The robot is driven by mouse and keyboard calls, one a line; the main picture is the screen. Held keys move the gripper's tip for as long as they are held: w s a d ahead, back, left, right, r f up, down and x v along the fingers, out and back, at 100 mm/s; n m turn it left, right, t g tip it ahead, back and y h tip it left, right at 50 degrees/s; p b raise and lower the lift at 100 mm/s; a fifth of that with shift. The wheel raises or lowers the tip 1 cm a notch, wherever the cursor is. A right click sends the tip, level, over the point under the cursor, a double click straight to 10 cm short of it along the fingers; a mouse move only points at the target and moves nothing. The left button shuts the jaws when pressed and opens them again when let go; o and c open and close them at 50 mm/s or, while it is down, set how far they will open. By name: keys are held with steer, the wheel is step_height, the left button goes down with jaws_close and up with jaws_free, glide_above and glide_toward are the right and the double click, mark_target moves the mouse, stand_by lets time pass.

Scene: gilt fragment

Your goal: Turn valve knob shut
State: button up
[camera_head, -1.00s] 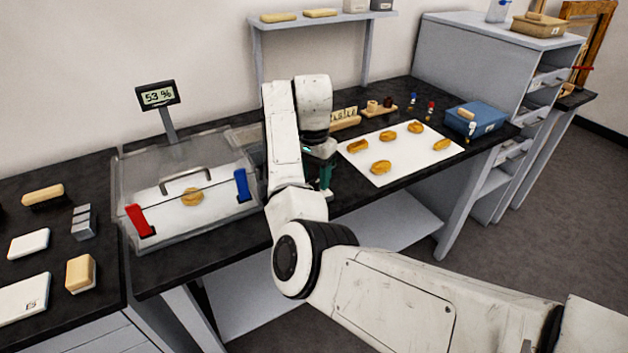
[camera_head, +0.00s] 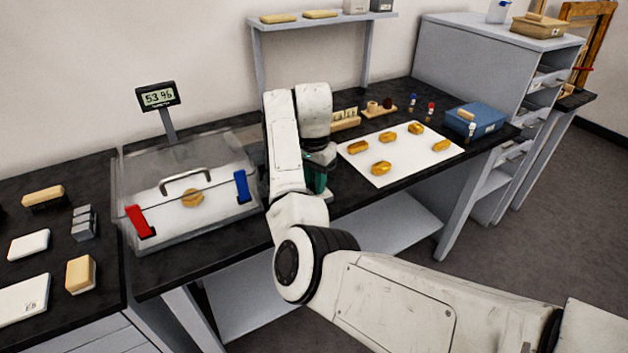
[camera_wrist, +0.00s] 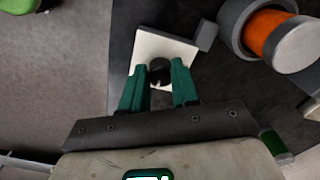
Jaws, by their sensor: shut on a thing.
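The valve knob (camera_wrist: 159,65) is a dark round piece on a white square plate (camera_wrist: 150,44) in the wrist view. My gripper (camera_wrist: 158,72) has green fingers, one on each side of the knob, and is shut on it. The fingers hide part of the knob's sides. In the head view my gripper (camera_head: 318,180) is low over the black bench, to the right of the clear box, and my arm hides most of it and the knob.
A clear lidded box (camera_head: 222,215) with red and blue clamps stands left of my arm. A display (camera_head: 158,97) reads about 53 %. A white sheet (camera_head: 405,170) with several gilt pieces lies to the right. A grey-and-orange cylinder (camera_wrist: 265,32) is close to the plate.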

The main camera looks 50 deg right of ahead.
steer(key=shift+r+n+p, duration=0.15)
steer(key=shift+n+p, duration=0.15)
steer(key=shift+p, duration=0.3)
jaws_close()
steer(key=n+p, duration=0.2)
steer(key=p, duration=0.1)
steer(key=shift+r, duration=0.15)
steer(key=n+p, duration=0.5)
steer(key=shift+s, duration=0.1)
steer(key=n+p, duration=0.3)
steer(key=n, duration=0.2)
steer(key=shift+d+n+p, duration=0.1)
steer(key=shift+n+p, duration=0.3)
steer(key=shift+f+n+p, duration=0.2)
steer(key=shift+n+p, duration=0.65)
steer(key=shift+n, duration=1.35)
steer(key=o, duration=1)
jaws_free()
steer(key=shift+f, duration=0.1)
steer(key=shift+c, duration=0.2)
